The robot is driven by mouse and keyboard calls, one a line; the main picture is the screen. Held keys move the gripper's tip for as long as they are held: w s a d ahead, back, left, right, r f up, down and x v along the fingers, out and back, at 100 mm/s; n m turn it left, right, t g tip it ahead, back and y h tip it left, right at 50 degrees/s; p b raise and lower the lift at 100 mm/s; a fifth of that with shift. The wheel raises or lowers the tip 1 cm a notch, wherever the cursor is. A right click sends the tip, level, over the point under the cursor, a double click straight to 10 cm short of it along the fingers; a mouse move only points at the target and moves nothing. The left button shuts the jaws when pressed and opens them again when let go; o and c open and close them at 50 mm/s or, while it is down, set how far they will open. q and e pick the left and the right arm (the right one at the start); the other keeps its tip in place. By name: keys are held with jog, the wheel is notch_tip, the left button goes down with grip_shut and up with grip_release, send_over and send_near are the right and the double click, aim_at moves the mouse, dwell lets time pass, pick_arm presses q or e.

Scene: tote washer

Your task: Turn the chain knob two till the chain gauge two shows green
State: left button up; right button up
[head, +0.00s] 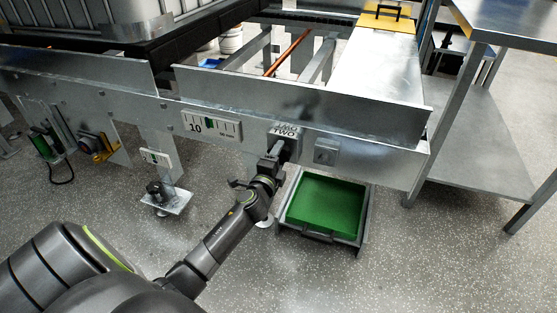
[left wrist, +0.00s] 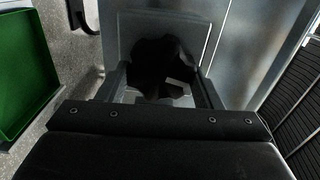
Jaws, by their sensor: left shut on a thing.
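The chain knob two is a dark knob (left wrist: 165,65) on a grey square plate in the left wrist view. In the head view it sits under a label plate reading "TWO" (head: 285,131) on the metal conveyor side and is mostly hidden by my gripper. My left gripper (head: 277,152) is shut on it, with one finger on each side of the knob in the left wrist view (left wrist: 163,88). Left of it is a white scale plate (head: 211,126) marked 10 and 50 mm, with a small dark green mark left of its middle. I cannot tell surely that this is chain gauge two.
A small plate with a green mark (head: 155,157) is on the leg farther left. A grey box (head: 325,152) is right of the knob. A tray with a green inside (head: 326,206) is below, near my forearm. A metal table (head: 470,145) stands at right.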

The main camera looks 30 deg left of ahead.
pick_arm(q)
jog(key=shift+n, duration=0.4)
jog(key=o, duration=1)
jog(key=shift+c, duration=0.2)
jog(key=v, duration=1.7)
jog(key=shift+s+d+p, duration=0.15)
jog(key=shift+s+p, duration=0.05)
jog(key=shift+p, duration=0.25)
